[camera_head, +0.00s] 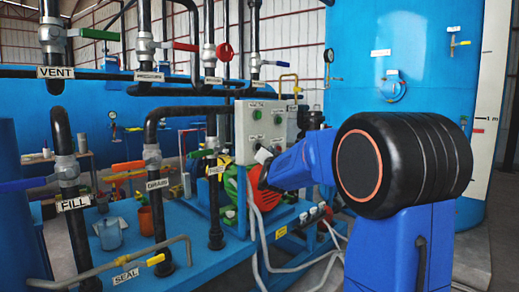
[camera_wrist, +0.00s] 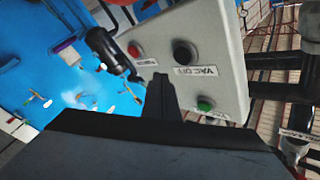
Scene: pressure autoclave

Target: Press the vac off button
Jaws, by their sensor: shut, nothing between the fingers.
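The grey control box (camera_head: 240,128) stands on the blue skid, left of my arm in the head view. In the wrist view its face (camera_wrist: 224,45) shows a black button (camera_wrist: 184,52), a red button (camera_wrist: 134,50) and a green button (camera_wrist: 205,103). An upside-down label (camera_wrist: 196,71) beside the black button appears to start with VAC; the rest is hard to read. My gripper (camera_wrist: 160,90) is shut and empty, its tip in front of the box's face near the lower left. In the head view my gripper (camera_head: 264,156) is by the box's lower right; contact cannot be told.
Black pipes with valves and labels, such as FILL (camera_head: 74,203) and VENT (camera_head: 55,72), fill the left. A large blue tank (camera_head: 435,75) stands behind my arm. Grey hoses (camera_head: 262,235) hang below the box. A red and green machine (camera_head: 232,185) is behind it.

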